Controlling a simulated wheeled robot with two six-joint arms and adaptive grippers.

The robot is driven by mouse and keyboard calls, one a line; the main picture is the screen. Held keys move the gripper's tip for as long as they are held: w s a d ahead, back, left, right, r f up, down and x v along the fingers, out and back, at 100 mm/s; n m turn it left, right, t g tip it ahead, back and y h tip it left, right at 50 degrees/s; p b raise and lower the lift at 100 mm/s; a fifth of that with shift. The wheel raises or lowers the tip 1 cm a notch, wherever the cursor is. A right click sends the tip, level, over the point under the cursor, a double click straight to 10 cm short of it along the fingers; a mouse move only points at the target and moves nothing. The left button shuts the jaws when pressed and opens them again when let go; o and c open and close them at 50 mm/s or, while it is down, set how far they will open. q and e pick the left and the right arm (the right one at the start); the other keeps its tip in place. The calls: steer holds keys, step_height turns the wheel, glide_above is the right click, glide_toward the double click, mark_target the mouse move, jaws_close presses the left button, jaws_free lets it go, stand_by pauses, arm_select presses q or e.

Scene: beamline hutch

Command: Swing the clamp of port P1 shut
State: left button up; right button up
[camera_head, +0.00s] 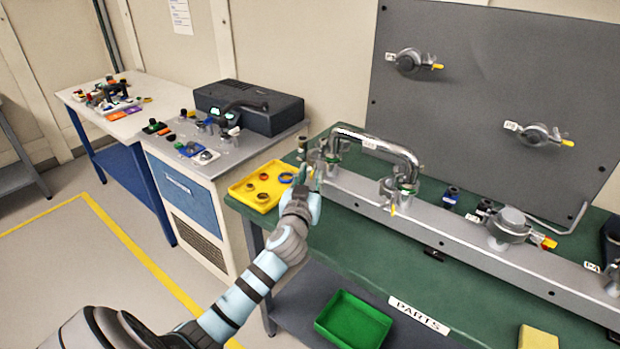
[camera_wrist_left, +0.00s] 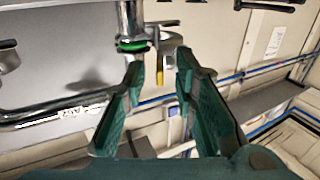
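The port at the left end of the grey manifold (camera_head: 460,232), where P1 appears to be, is partly hidden by my left gripper (camera_head: 314,172). A bent chrome pipe (camera_head: 378,142) stands on this port and on the one to its right. In the left wrist view the joint has a green ring (camera_wrist_left: 131,45). A metal clamp (camera_wrist_left: 169,40) with a yellow-tipped lever (camera_wrist_left: 160,72) stands out beside the ring, looking swung open. My left gripper (camera_wrist_left: 159,70) is open; the lever tip shows between its fingers, contact unclear. My right gripper is out of view.
A yellow tray (camera_head: 240,193) with rings lies left of the manifold on the green bench (camera_head: 395,262). A closed clamp with a cap (camera_head: 510,226) sits farther right. A grey panel (camera_head: 470,95) stands behind. A green bin (camera_head: 353,322) is below the front edge.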

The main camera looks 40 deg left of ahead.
arm_select(q)
jaws_close()
steer(key=shift+f, duration=0.1)
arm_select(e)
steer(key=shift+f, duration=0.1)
